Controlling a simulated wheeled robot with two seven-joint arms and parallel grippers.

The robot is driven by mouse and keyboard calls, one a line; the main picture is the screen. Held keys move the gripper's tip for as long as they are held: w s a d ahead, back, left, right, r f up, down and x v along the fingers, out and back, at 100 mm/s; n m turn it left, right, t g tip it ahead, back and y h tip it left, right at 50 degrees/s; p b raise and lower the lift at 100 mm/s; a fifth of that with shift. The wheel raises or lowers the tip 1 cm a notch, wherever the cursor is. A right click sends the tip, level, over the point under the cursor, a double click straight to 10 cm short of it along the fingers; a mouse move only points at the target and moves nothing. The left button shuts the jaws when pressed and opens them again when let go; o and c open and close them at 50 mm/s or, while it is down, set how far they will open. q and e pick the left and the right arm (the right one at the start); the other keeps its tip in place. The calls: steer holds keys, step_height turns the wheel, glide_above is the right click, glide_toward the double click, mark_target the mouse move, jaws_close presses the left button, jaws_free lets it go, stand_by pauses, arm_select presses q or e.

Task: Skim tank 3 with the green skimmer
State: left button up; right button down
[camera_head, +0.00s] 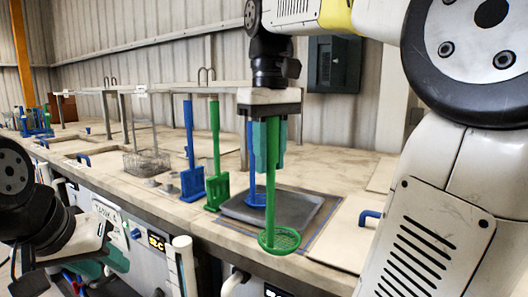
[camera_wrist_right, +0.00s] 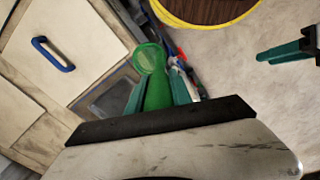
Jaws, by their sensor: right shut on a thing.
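My right gripper (camera_head: 268,140) is shut on the green skimmer (camera_head: 270,195) in the head view. The skimmer hangs upright, its round mesh head (camera_head: 280,240) at the bottom, by the front edge of a dark grey rectangular tank surface (camera_head: 300,208). I cannot tell whether the mesh touches anything. In the right wrist view the green handle (camera_wrist_right: 157,90) is between the teal fingers. My left gripper (camera_head: 112,243) is low at the left, in front of the bench. Its teal fingers show, but their gap is unclear. No tank number is legible.
A blue paddle (camera_head: 192,180) and a green paddle (camera_head: 217,185) stand left of the skimmer. A blue tool (camera_head: 256,199) is partly hidden behind it. A wire basket (camera_head: 147,161) sits further left. A blue handle (camera_head: 369,217) is on the right panel.

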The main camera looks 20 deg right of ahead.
steer(key=s+a, duration=0.8)
steer(key=a, duration=0.1)
steer(key=shift+s+a, duration=0.15)
